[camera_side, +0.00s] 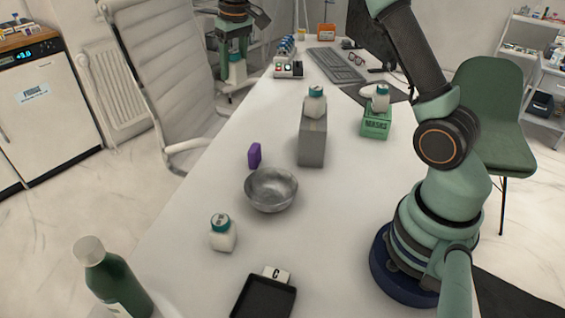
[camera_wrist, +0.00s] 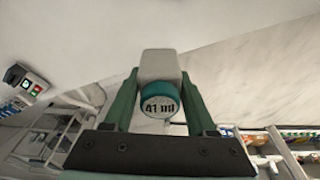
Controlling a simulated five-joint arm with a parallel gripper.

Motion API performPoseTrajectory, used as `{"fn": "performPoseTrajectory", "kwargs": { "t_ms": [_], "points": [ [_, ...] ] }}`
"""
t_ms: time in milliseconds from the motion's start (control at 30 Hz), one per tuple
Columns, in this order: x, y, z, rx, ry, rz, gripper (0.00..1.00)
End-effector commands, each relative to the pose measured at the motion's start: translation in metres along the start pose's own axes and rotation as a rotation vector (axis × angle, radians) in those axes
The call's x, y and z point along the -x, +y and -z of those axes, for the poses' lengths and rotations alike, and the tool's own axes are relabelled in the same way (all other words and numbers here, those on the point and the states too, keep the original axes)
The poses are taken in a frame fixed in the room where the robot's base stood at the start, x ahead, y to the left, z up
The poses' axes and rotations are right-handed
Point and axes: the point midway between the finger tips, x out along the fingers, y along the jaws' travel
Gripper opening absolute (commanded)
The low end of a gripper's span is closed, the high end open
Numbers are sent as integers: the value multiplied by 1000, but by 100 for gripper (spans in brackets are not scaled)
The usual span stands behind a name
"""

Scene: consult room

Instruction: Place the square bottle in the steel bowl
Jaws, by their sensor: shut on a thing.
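My gripper (camera_side: 233,50) is shut on a square white bottle (camera_side: 237,73) with a teal cap. It holds the bottle upright, over or beyond the table's left edge, far behind the bowl. In the wrist view the fingers (camera_wrist: 160,92) grip both sides of the bottle (camera_wrist: 160,65), its marked cap facing the camera. The steel bowl (camera_side: 271,190) stands on the white table, its visible inside empty. It is not seen in the wrist view.
Similar bottles stand on the table (camera_side: 223,236), on a grey block (camera_side: 313,142) and on a green box (camera_side: 376,122). A purple block (camera_side: 254,155) is just behind the bowl. A green bottle (camera_side: 113,280) and black tray (camera_side: 263,298) are in front. A white chair (camera_side: 160,85) stands left.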

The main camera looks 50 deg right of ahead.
Motion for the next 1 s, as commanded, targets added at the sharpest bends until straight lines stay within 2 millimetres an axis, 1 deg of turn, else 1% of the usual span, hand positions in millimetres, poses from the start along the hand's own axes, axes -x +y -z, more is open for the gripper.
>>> {"fn": "performPoseTrajectory", "kwargs": {
  "t_ms": [33, 267, 467, 500, 700, 800, 900, 1000],
  "points": [
    [2, -10, -9, -1, 1, 3, 2],
    [2, -44, -53, -16, 0, 14, 2],
    [-3, -70, -100, -30, -2, 23, 2],
    [-4, -74, -110, -33, -3, 25, 2],
    [-13, -92, -162, -47, -6, 33, 2],
    [-18, -98, -184, -53, -7, 36, 2],
    [-22, -101, -200, -56, -9, 39, 2],
    [-24, -103, -210, -60, -9, 40, 1]
  ]
}}
